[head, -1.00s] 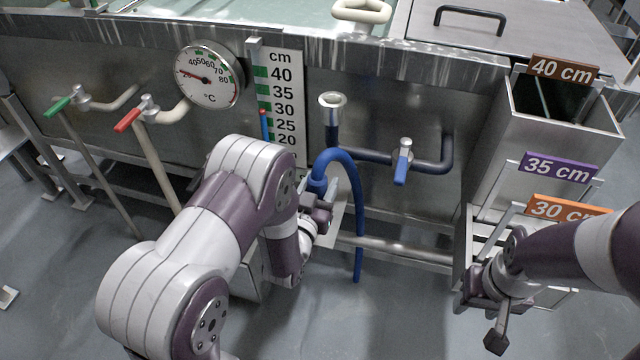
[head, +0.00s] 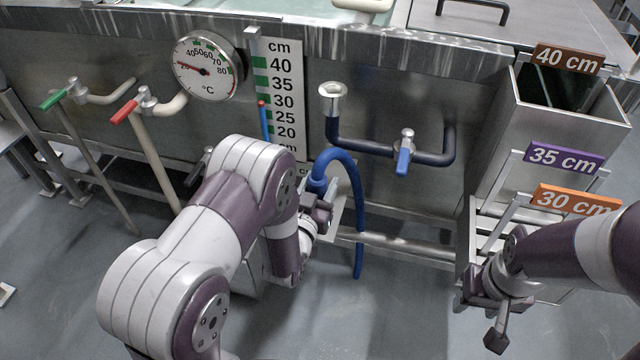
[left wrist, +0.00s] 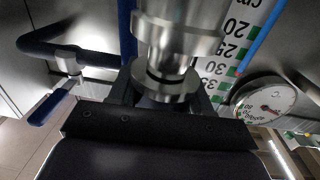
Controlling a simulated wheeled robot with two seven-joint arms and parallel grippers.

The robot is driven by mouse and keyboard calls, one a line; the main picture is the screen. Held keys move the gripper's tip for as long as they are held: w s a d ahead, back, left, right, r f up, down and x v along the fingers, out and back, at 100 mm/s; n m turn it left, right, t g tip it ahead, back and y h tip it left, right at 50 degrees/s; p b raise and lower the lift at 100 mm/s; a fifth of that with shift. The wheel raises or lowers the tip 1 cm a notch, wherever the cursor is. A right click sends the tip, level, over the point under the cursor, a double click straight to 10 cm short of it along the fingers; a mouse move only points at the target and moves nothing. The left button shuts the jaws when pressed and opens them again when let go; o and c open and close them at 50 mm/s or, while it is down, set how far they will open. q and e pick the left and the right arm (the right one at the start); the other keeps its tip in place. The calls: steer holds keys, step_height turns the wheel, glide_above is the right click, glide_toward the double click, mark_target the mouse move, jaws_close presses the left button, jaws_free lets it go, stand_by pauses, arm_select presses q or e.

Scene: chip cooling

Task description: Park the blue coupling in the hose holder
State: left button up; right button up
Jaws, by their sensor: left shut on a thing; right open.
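The blue hose (head: 348,164) arches up from my left gripper (head: 318,212) and hangs down to a free-looking lower end. My left gripper is shut on the hose's coupling, which shows as a silver ringed metal piece (left wrist: 178,45) between the fingers in the left wrist view. In the head view my arm and fingers mostly hide the coupling. My right gripper (head: 487,312) is open and empty at the right.
A dark pipe (head: 370,150) with a silver upturned mouth (head: 332,97) and a blue valve handle (head: 403,161) is on the tank front. A level scale (head: 284,95) and a dial thermometer (head: 207,68) are left of it. A labelled rack (head: 560,115) stands at right.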

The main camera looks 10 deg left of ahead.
arm_select(q)
steer(key=shift+f+b, duration=1)
steer(key=shift+f, duration=0.25)
arm_select(e)
steer(key=shift+f, duration=1.05)
arm_select(q)
steer(key=o, duration=1.3)
arm_select(e)
steer(key=shift+s, duration=0.1)
